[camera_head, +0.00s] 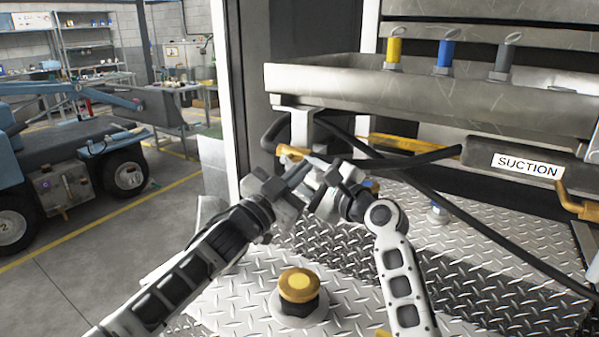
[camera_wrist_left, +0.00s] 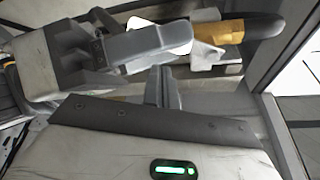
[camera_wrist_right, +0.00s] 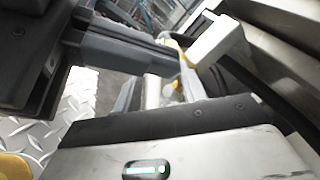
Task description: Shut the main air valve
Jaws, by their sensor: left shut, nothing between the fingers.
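A yellow lever part (camera_head: 290,152) shows under the left end of the grey metal tray, just beyond my grippers. The left wrist view shows a yellow sleeve (camera_wrist_left: 229,31) with a dark rounded end, close by the fingers. I cannot tell whether this is the main air valve's handle; no label for it is readable. My left gripper (camera_head: 303,172) is shut and empty, just below and in front of the yellow part. My right gripper (camera_head: 328,177) is right beside it; the two overlap in the head view. Its fingers are partly hidden, and contact with the lever is unclear.
Black hoses (camera_head: 410,158) run behind and right of the grippers. The tray (camera_head: 420,82) overhangs them. A yellow-topped knob (camera_head: 300,285) stands on the diamond-plate deck below. A SUCTION label (camera_head: 527,166) and another yellow handle (camera_head: 575,203) are at right. A door post (camera_head: 236,95) stands left.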

